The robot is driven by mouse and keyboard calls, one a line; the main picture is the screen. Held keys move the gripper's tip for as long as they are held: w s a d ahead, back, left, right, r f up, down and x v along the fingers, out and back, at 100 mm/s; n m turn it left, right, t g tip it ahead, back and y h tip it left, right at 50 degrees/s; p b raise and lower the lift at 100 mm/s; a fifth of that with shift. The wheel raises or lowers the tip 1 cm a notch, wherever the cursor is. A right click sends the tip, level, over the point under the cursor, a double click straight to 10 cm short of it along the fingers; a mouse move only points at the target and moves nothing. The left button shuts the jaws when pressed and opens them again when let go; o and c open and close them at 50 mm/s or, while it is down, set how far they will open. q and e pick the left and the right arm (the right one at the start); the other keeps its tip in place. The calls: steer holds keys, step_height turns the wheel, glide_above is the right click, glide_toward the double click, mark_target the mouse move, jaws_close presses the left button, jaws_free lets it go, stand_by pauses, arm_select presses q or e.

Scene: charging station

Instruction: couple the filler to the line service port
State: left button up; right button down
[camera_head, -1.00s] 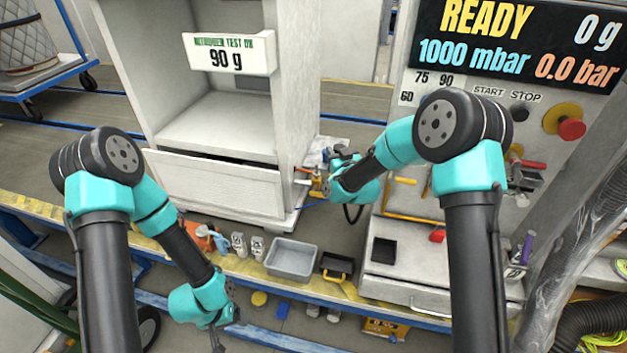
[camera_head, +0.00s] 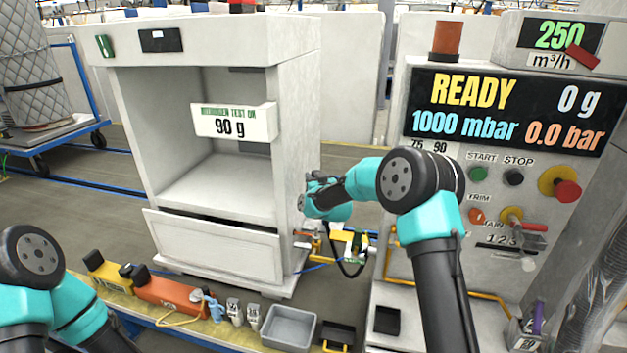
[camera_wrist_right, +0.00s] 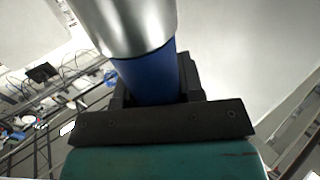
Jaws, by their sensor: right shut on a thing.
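My right gripper (camera_head: 308,194) is beside the right wall of the white cabinet, above the fittings there. It is shut on the filler, whose blue body (camera_wrist_right: 150,78) and silver end (camera_wrist_right: 125,22) show in the right wrist view. In the head view the filler is too small to make out at the gripper. Small orange and brass fittings (camera_head: 307,240) stick out low on the cabinet's right side, below the gripper. I cannot tell which of them is the line service port. My left gripper is out of view; only part of its arm shows at lower left.
The white cabinet (camera_head: 297,110) stands close left of my right gripper. The control station (camera_head: 485,185) with its READY display stands right. A black hose (camera_head: 347,266) hangs below the gripper.

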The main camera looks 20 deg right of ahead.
steer(key=shift+f, duration=5.5)
steer(key=c, duration=0.7)
jaws_free()
steer(key=shift+o, duration=0.2)
steer(key=shift+f, duration=0.1)
steer(key=shift+s, duration=0.1)
steer(key=s+d, duration=0.1)
steer(key=s, duration=1.6)
steer(key=shift+s+d, duration=0.1)
steer(key=shift+d, duration=0.05)
